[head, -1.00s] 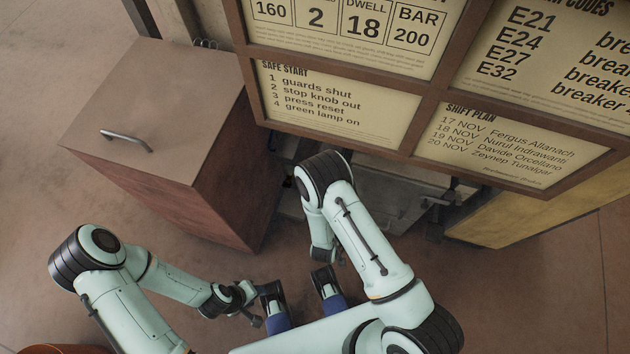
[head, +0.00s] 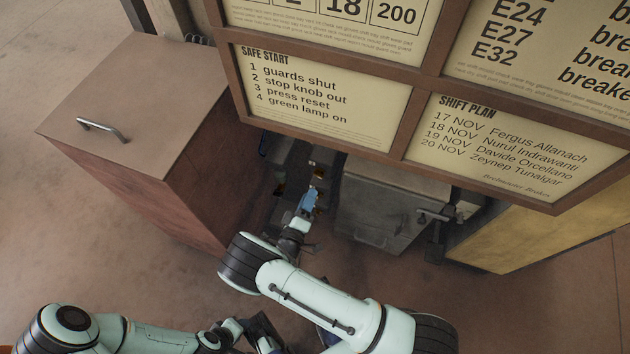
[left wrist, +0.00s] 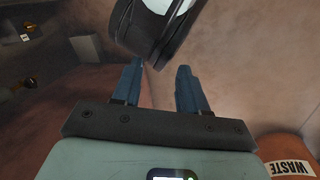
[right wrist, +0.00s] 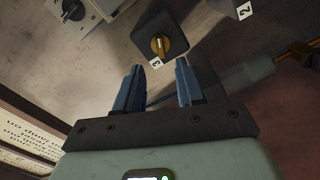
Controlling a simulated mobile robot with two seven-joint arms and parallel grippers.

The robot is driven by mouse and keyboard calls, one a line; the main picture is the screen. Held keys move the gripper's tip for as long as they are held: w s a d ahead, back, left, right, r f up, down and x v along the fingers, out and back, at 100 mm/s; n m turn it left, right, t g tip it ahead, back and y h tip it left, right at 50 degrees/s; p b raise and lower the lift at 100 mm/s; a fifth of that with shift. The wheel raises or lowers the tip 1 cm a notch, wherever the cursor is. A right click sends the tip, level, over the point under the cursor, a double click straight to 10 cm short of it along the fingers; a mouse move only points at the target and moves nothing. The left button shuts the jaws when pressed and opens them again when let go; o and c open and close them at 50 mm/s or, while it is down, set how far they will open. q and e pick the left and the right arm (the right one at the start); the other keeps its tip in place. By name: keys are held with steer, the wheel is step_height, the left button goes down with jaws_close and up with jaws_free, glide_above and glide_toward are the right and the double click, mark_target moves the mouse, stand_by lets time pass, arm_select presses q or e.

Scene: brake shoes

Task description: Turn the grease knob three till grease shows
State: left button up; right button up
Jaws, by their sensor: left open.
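Grease knob three, a brass-yellow knob (right wrist: 160,45) on a dark square base, shows in the right wrist view with a white "3" label (right wrist: 155,63) beside it. My right gripper (right wrist: 158,68) is open, its blue fingers apart and empty, with the knob just beyond the fingertips. In the head view my right gripper (head: 312,192) reaches into the gap under the sign boards. My left gripper (left wrist: 156,68) is open and empty over the floor. I cannot make out any grease.
A brown cabinet (head: 140,90) stands left, a grey box (head: 385,205) right of the gap. An orange waste bin (left wrist: 285,150) is near my left gripper.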

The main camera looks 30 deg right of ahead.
mark_target(318, 177)
steer(key=x, duration=0.7)
steer(key=shift+b, duration=0.3)
jaws_close()
